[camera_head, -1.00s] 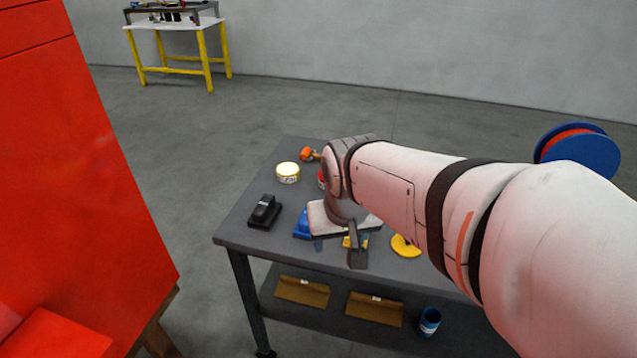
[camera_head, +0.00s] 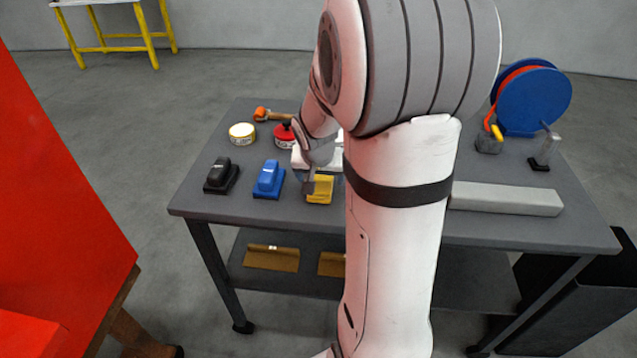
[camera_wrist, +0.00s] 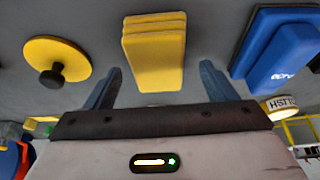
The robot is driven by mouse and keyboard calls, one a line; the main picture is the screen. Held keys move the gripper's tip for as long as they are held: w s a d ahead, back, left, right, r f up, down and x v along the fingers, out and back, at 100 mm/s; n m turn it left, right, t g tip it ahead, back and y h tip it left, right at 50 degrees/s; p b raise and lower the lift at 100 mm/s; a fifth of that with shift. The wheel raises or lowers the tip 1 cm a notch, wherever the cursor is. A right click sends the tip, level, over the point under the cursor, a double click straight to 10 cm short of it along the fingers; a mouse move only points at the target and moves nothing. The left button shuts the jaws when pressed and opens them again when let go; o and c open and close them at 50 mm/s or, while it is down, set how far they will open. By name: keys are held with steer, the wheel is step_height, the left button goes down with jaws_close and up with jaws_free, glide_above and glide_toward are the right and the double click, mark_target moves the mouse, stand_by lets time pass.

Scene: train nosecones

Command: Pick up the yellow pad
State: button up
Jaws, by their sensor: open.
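The yellow pad (camera_head: 320,190) lies on the grey table near its front edge, to the right of the blue sanding block (camera_head: 268,179). In the wrist view the yellow pad (camera_wrist: 155,52) is a ribbed yellow block just ahead of my gripper (camera_wrist: 160,82). The two fingers are spread wide, one to each side of the pad's near end, with nothing held between them. In the head view my gripper (camera_head: 309,184) is beside the pad's left side, and my arm hides part of the table to the right.
A black block (camera_head: 221,176) stands left of the blue one. A yellow disc with a black knob (camera_wrist: 57,62) is near the pad. A long grey bar (camera_head: 505,199) lies right.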

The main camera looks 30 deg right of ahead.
mark_target(320, 179)
steer(key=shift+x, duration=1.2)
steer(key=shift+f+b, duration=0.15)
steer(key=shift+b, duration=0.25)
steer(key=c, duration=1.1)
steer(key=shift+o, duration=0.2)
steer(key=shift+r+p, duration=0.5)
steer(key=shift+r, duration=0.1)
step_height(320, 179, up, 9)
steer(key=shift+r, duration=0.15)
